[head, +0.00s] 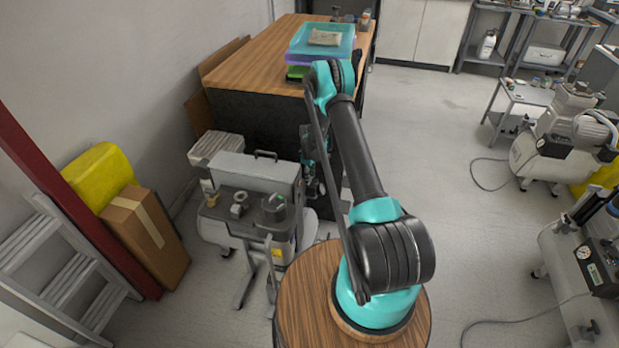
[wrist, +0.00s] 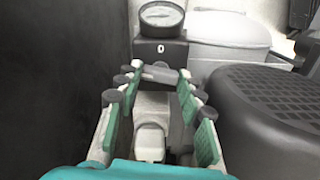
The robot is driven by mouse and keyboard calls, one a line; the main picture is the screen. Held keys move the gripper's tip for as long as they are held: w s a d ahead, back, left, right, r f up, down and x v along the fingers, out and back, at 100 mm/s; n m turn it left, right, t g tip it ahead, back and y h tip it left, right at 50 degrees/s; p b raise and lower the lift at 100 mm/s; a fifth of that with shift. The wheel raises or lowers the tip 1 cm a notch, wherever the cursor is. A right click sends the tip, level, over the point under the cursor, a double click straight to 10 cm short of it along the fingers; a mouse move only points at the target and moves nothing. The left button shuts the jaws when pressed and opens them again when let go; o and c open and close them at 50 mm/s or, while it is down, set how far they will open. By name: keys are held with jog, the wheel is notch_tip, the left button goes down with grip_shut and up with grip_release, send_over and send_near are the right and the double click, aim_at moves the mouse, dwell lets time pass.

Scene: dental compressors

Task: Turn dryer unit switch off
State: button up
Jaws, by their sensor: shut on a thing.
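In the wrist view the switch is a small grey knob or lever (wrist: 161,73) below a "0" mark on a dark box (wrist: 173,52). A round gauge (wrist: 161,15) stands on top of this box. My gripper (wrist: 160,76), with green inner pads, is shut on the grey switch, one finger on each side. The switch's exact turn is hard to tell. In the head view the grey dryer unit (head: 256,172) with a top handle stands left of my arm. My gripper (head: 311,184) is low at its right side, largely hidden there.
A dark ribbed cover (wrist: 265,115) is close right of my gripper, and a dark wall (wrist: 60,80) is close left. A wooden-topped bench (head: 250,60) stands behind the unit. A cardboard box (head: 148,240) and ladder (head: 60,265) are at left. Open floor (head: 440,150) lies right.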

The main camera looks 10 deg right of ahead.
jog(key=m, duration=1.2)
jog(key=shift+m, duration=1.8)
jog(key=o, duration=1.2)
jog(key=shift+c, duration=0.2)
notch_tip(320, 180, up, 12)
